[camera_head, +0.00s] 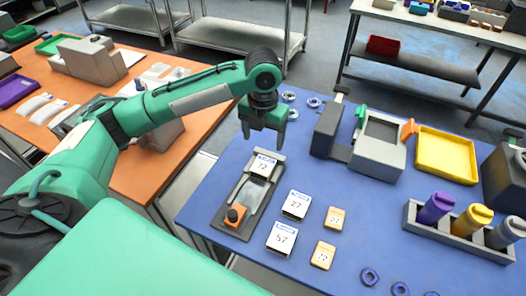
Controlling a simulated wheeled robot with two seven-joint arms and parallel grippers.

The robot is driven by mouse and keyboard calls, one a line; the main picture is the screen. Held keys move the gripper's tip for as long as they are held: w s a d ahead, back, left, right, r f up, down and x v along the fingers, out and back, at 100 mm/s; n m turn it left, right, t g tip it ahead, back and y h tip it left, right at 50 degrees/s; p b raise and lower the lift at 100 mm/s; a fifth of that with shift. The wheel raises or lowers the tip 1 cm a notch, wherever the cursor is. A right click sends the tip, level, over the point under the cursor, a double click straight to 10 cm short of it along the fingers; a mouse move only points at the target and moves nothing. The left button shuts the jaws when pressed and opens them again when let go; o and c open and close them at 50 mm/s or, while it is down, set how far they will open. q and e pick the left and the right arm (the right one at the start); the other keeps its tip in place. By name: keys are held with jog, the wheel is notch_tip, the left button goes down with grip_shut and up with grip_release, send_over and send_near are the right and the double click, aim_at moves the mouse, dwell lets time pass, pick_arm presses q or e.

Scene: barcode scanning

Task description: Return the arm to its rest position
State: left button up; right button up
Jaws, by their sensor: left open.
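My left arm (195,100), green with dark joints, reaches from the left across the orange table to the blue table. My left gripper (262,142) hangs at its end, fingers pointing down, open and empty. It is just beyond and above a white box marked 12 (263,166), with no contact visible. That box sits at the far end of a dark grey fixture (247,222) with an orange-based knob (235,214) at its near end. My right gripper is not in view.
A dark upright device (326,130), a grey machine (378,150), a yellow tray (446,153) and a bottle rack (455,240) stand further right.

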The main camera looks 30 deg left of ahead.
pick_arm(q)
jog(key=shift+r, duration=0.7)
